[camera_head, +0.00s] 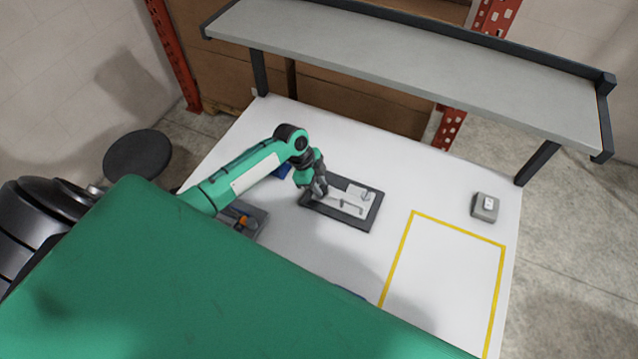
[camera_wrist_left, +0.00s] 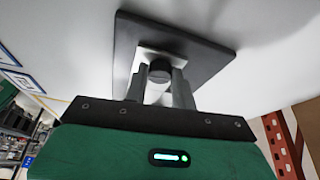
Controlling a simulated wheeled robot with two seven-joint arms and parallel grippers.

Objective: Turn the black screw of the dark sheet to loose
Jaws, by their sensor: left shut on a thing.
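The dark sheet (camera_head: 373,206) lies flat on the white table in the head view, with a light grey plate (camera_head: 354,197) on it. In the left wrist view the dark sheet (camera_wrist_left: 205,58) fills the upper middle. The black screw (camera_wrist_left: 160,69) stands on it as a round dark knob between my two fingers. My left gripper (camera_head: 320,192) reaches down over the sheet's left part; the wrist view shows the left gripper (camera_wrist_left: 160,80) shut on the screw. In the head view the gripper hides the screw. My right gripper is not in view.
A grey shelf (camera_head: 400,60) spans the table's back. A dark tray (camera_head: 250,213) with an orange piece (camera_head: 243,221) lies left of the sheet. A small grey box (camera_head: 485,207) stands at the right. The yellow-outlined area (camera_head: 410,232) looks empty where visible.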

